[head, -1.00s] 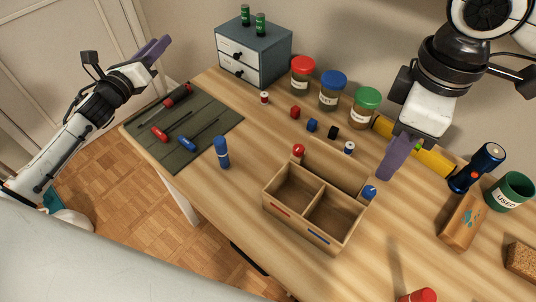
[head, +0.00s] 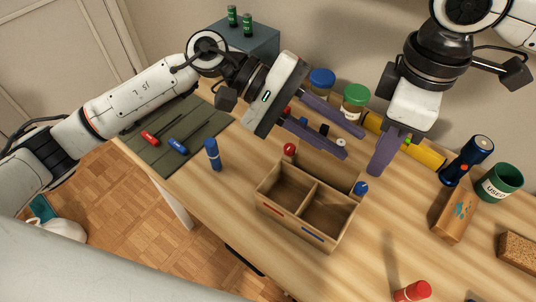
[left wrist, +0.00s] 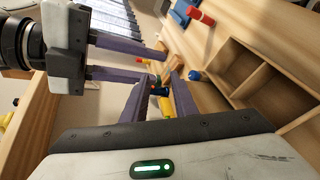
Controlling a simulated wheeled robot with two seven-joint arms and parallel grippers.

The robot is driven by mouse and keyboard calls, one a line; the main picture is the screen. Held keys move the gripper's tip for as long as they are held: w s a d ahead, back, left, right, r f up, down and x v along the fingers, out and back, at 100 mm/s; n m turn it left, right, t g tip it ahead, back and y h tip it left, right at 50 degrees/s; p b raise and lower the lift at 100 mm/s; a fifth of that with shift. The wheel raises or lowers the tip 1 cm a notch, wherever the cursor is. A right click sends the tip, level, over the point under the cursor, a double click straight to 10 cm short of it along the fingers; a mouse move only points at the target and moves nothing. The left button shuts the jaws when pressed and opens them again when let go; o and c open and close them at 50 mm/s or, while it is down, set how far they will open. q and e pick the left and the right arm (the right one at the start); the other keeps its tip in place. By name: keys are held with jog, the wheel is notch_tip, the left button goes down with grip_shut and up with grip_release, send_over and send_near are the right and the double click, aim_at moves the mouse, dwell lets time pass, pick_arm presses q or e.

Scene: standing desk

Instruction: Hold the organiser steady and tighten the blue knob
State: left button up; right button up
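The wooden organiser (head: 308,237) stands on the desk with two open compartments, a red stripe and a blue stripe on its front. The blue knob (head: 361,188) is at its right back corner and the red knob (head: 289,149) at its left back corner. My left gripper (head: 353,145) is open and empty, above and behind the organiser's back panel. My right gripper (head: 378,170) points down behind the blue knob, apart from it. In the left wrist view its two purple fingers are apart with nothing between them. The organiser (left wrist: 262,70) and blue knob (left wrist: 195,75) also show there.
A blue marker-like cylinder (head: 213,154) stands left of the organiser. A torch (head: 467,160), green cup (head: 500,183), wooden block (head: 456,217) and red cylinder (head: 413,291) are to the right.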

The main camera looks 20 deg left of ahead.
pick_arm(q)
notch_tip(320, 180, down, 4)
jog(key=s+m+g+y, duration=0.1)
jog(key=s+m+y, duration=0.2)
jog(key=y, duration=0.1)
jog(key=m+t+y, duration=0.3)
jog(key=m+y, duration=0.2)
jog(key=y, duration=0.4)
send_over(268, 193)
notch_tip(268, 193, down, 5)
jog(key=shift+w+f, duration=0.2)
notch_tip(268, 193, down, 10)
jog(key=shift+r, duration=0.1)
grip_shut()
pick_arm(e)
jog(key=shift+o, duration=0.9)
